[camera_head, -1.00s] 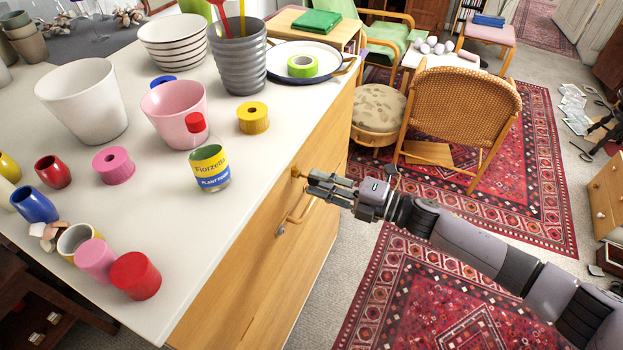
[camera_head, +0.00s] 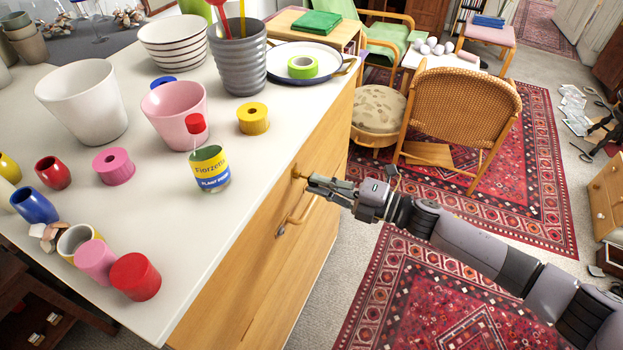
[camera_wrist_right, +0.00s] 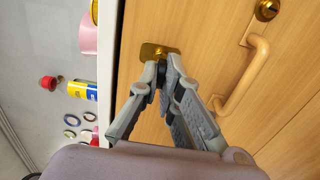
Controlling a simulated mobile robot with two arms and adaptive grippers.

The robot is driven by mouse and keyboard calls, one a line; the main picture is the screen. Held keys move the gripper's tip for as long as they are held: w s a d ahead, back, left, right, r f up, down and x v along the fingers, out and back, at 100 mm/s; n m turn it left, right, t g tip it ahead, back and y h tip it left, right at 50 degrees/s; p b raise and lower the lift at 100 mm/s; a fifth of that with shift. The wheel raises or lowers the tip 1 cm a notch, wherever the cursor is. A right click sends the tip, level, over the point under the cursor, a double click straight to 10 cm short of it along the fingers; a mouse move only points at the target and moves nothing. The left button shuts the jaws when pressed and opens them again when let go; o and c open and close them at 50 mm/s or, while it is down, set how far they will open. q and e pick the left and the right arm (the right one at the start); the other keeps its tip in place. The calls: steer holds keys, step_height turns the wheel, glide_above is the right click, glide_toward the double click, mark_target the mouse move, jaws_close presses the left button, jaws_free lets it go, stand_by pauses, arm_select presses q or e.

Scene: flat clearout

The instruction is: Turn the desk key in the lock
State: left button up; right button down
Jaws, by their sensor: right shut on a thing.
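The desk key is almost wholly hidden between the fingertips of my right gripper (camera_head: 312,184). A brass lock plate (camera_wrist_right: 158,49) is on the wooden drawer front (camera_head: 262,255), and it also shows in the head view (camera_head: 297,173). My right gripper, seen in the wrist view (camera_wrist_right: 162,68), is shut on the key right at this plate. The fingers point straight at the drawer front. How far the key is turned cannot be told. My left gripper is not in view.
A wooden drawer handle (camera_head: 302,210) and a second lock (camera_head: 281,230) are close to my right gripper. The white worktop (camera_head: 200,265) above holds pots, cups and a plant food tin (camera_head: 209,169). A wicker chair (camera_head: 462,115) stands behind my arm on the red rug.

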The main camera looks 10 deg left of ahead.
stand_by(0.3)
steer(key=n+b, duration=0.2)
steer(key=n, duration=0.1)
steer(key=shift+b, duration=0.3)
